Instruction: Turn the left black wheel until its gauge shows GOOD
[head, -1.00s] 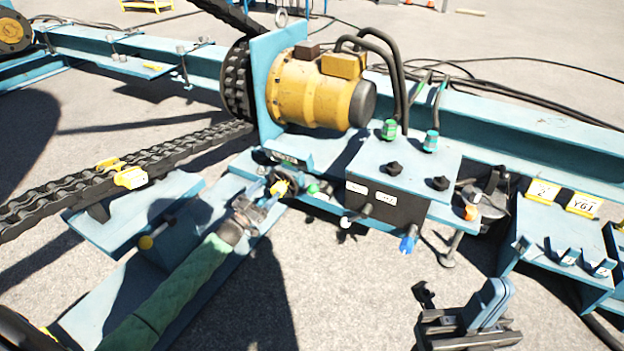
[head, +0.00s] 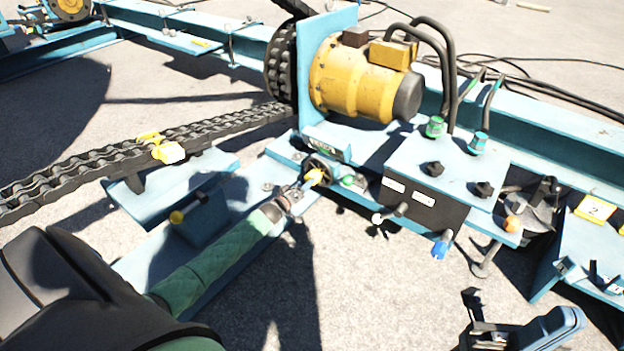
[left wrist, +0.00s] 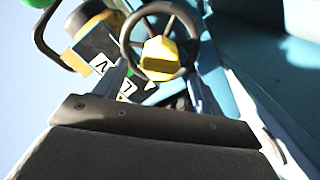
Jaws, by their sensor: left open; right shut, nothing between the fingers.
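The black wheel (head: 317,161) with a yellow hub (head: 315,177) is on the blue frame below the yellow motor. It fills the top middle of the left wrist view (left wrist: 187,68), rim and spokes showing. My left gripper (head: 300,189) is open at the wheel, on its near side. In the left wrist view its two fingers point toward the rim, one on each side of the yellow hub; I cannot tell whether they touch it. My right gripper (head: 478,318) is shut and empty at the lower right.
The yellow motor (head: 350,80) and the blue control box (head: 450,160) with black knobs stand right of the wheel. A heavy chain (head: 90,175) runs along the left. A blue-tipped lever (head: 441,246) sticks out below the box. Bare ground lies in front.

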